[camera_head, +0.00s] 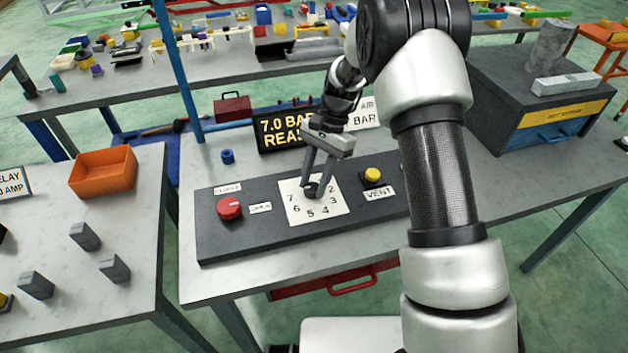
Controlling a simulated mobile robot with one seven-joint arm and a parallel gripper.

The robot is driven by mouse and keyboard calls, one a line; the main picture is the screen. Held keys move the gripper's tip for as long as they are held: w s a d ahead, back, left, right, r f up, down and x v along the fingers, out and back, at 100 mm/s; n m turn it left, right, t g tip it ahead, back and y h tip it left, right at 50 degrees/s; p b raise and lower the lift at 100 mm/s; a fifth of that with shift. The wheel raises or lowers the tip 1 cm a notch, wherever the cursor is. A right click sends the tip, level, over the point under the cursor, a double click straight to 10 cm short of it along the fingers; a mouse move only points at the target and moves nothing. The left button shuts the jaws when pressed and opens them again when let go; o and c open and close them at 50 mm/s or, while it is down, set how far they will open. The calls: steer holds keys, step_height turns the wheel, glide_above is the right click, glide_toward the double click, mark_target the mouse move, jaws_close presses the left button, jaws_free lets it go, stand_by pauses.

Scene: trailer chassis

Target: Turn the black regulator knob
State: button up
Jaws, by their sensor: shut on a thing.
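The black regulator knob (312,191) sits at the middle of a white dial plate (297,213) with numbers around it; 2 to 7 can be read. The plate lies on a dark panel (230,247) on the workbench. My gripper (316,186) reaches down from above, and its two fingers are shut on the knob. The fingers and my arm hide part of the knob and the dial's upper numbers. A black display (270,128) behind the panel reads "7.0 BAR" with a second line partly covered by my gripper.
A red knob (229,208) is left of the dial; a yellow VENT button (372,175) is to its right. A blue cylinder (227,156) stands behind the panel. My arm covers the panel's right end. An orange bin (104,173) stands on the left table.

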stand_by(0.3)
steer(key=o, duration=1)
steer(key=shift+o, duration=0.2)
steer(key=v, duration=1.7)
steer(key=shift+r, duration=0.15)
steer(key=shift+w+d+r, duration=0.1)
